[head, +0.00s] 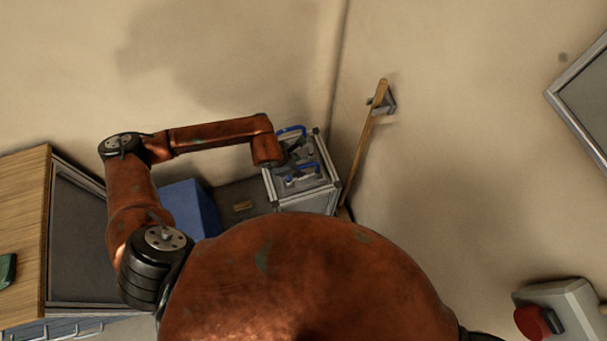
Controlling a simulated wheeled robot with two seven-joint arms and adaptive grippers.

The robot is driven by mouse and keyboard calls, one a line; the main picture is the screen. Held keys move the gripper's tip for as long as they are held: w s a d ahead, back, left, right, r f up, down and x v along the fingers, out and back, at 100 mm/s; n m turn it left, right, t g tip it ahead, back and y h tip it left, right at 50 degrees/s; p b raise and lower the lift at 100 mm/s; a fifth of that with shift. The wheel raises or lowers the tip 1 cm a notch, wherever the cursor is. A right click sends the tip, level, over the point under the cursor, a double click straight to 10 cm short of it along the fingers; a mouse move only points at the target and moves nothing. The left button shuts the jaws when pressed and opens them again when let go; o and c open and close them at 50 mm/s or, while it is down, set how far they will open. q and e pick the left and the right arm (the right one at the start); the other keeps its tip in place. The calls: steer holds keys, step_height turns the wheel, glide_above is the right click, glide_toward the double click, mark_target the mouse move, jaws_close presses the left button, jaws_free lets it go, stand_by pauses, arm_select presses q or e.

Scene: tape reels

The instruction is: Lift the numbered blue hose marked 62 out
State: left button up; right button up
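A grey metal-framed rack (318,198) stands near the wall corner. A blue hose (291,129) arcs over its far left edge, right beside my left gripper (293,150). Another blue piece (303,179), also hose-like, lies lower on the rack's top. I cannot read a number on either, so I cannot tell which is marked 62. My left gripper is small and dark over the rack's top left. Its fingers are too unclear to show whether they are open, shut or touching the hose. My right gripper is not in view.
A blue box (190,208) stands left of the rack, with a small tan piece (242,206) on the dark surface between. A wooden-topped cabinet (25,215) is at far left. A wooden handle (368,135) leans at the wall. A red knob (531,322) sits lower right.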

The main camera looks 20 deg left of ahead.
mark_target(301, 166)
arm_select(q)
steer(key=x, duration=0.5)
steer(key=shift+w+a+f, duration=0.1)
steer(key=shift+w+f, duration=0.1)
steer(key=shift+w, duration=0.05)
steer(key=shift+c, duration=0.7)
jaws_close()
